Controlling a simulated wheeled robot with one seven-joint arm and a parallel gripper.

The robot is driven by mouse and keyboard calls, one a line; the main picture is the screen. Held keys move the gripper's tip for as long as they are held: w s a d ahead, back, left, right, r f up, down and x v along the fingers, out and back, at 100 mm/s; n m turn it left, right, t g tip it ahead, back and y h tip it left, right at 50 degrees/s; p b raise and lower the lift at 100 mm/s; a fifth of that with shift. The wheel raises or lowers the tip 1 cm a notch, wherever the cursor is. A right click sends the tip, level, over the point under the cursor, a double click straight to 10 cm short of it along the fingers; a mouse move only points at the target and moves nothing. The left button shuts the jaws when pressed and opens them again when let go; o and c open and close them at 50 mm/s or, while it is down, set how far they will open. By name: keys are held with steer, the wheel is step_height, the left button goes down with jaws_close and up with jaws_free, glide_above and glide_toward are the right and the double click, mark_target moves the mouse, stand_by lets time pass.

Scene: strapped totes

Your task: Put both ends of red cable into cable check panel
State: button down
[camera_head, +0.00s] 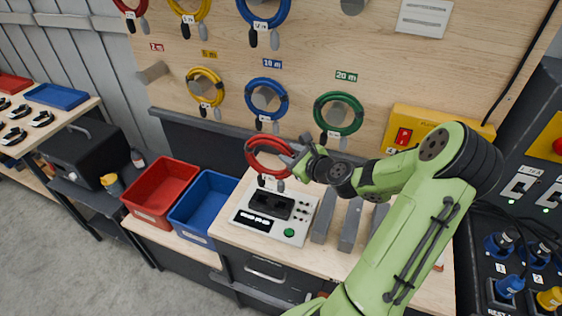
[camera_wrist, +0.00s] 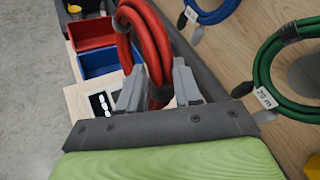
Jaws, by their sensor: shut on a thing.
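My gripper (camera_head: 290,155) is shut on the coil. In the wrist view the red cable (camera_wrist: 151,40) passes between the fingers of my gripper (camera_wrist: 160,92). The panel is a light box with a dark recess, a green button and a black display, lying on the wooden bench. The coil and its ends are above the panel, apart from it. In the wrist view the coil and fingers hide most of the panel.
A red bin (camera_head: 160,190) and a blue bin (camera_head: 203,203) stand left of the panel. Grey blocks (camera_head: 350,226) stand right of it. Coiled cables, including a blue one (camera_head: 266,98) and a green one (camera_head: 339,113), hang on the pegboard behind. A yellow switch box (camera_head: 437,122) is at right.

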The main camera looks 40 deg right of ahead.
steer(key=shift+f+b, duration=2.85)
steer(key=shift+f, duration=0.35)
steer(key=shift+f+b, duration=1.1)
steer(key=shift+f, duration=0.45)
steer(key=c, duration=0.7)
jaws_free()
steer(key=shift+f, duration=0.1)
steer(key=v, duration=1.5)
steer(key=shift+s, duration=0.35)
